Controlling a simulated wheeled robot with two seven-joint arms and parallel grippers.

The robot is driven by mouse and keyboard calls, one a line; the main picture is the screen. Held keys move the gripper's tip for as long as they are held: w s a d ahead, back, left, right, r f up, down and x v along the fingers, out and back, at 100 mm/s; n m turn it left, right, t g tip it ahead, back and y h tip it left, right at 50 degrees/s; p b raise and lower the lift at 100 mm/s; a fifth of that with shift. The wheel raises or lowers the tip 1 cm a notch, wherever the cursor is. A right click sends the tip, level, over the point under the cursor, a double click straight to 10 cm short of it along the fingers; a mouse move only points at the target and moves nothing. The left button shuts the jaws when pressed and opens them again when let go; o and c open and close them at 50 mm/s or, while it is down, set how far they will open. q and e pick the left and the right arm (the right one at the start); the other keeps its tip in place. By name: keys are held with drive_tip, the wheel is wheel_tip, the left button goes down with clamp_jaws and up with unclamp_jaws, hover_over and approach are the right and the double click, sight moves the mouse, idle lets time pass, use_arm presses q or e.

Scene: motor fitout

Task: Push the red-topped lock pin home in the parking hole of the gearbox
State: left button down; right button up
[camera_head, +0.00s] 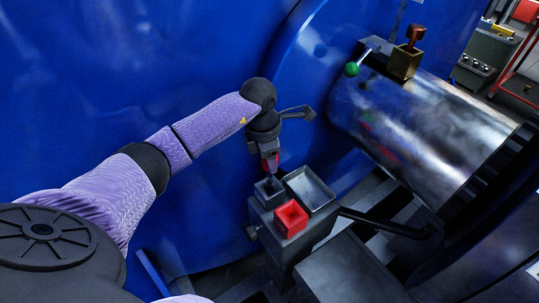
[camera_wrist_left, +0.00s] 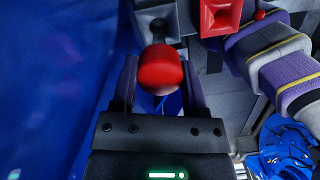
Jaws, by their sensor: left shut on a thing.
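My left gripper (camera_head: 269,163) comes down from above over the grey housing (camera_head: 290,250), which seems to be the gearbox. In the left wrist view its two fingers (camera_wrist_left: 160,85) are shut around the red top of the lock pin (camera_wrist_left: 160,66). Below the pin is a dark square socket (camera_head: 268,187), also in the left wrist view (camera_wrist_left: 157,22). The pin's lower end is hidden, so I cannot tell how deep it sits. A red square socket (camera_head: 291,218) stands beside the dark one. My right gripper is not in view.
A shallow grey tray (camera_head: 312,188) adjoins the sockets. A large shiny cylinder (camera_head: 405,125) at the right carries a brass block (camera_head: 404,64) and a green-knobbed lever (camera_head: 352,69). A blue wall (camera_head: 120,70) stands behind my arm.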

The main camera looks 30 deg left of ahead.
sight(270, 184)
use_arm(q)
drive_tip(key=shift+f+b, duration=2.3)
drive_tip(key=shift+f, duration=0.8)
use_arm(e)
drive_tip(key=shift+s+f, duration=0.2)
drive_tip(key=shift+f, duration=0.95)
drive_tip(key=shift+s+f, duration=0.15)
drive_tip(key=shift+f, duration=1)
use_arm(q)
unclamp_jaws()
drive_tip(key=r+p, duration=0.2)
drive_tip(key=r, duration=0.1)
drive_tip(key=r+p, duration=0.4)
drive_tip(key=r, duration=0.1)
drive_tip(key=shift+s+a+r+p, duration=0.3)
drive_tip(key=shift+s, duration=0.05)
drive_tip(key=shift+f, duration=0.2)
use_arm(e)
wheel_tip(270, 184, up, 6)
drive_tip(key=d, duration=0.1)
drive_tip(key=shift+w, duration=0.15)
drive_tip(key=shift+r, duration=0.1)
